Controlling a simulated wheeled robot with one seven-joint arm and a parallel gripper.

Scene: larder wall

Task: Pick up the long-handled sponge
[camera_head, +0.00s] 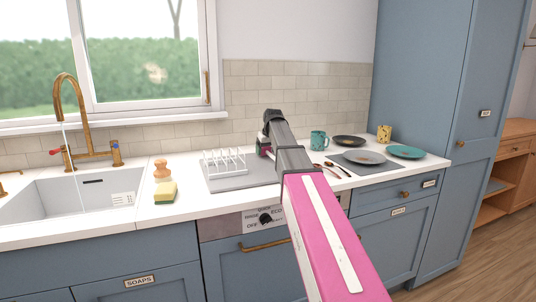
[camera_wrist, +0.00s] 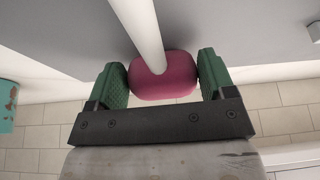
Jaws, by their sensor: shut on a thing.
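The long-handled sponge (camera_wrist: 165,78) shows in the wrist view as a pink head with a white handle running up out of the frame. My gripper (camera_wrist: 163,80) has its green pads on both sides of the pink head and is shut on it. In the head view my gripper (camera_head: 264,147) is over the grey draining mat (camera_head: 225,180), beside the white rack. My arm hides most of the sponge there, and I cannot tell whether it touches the mat.
A white wire rack (camera_head: 224,162) stands left of my gripper.

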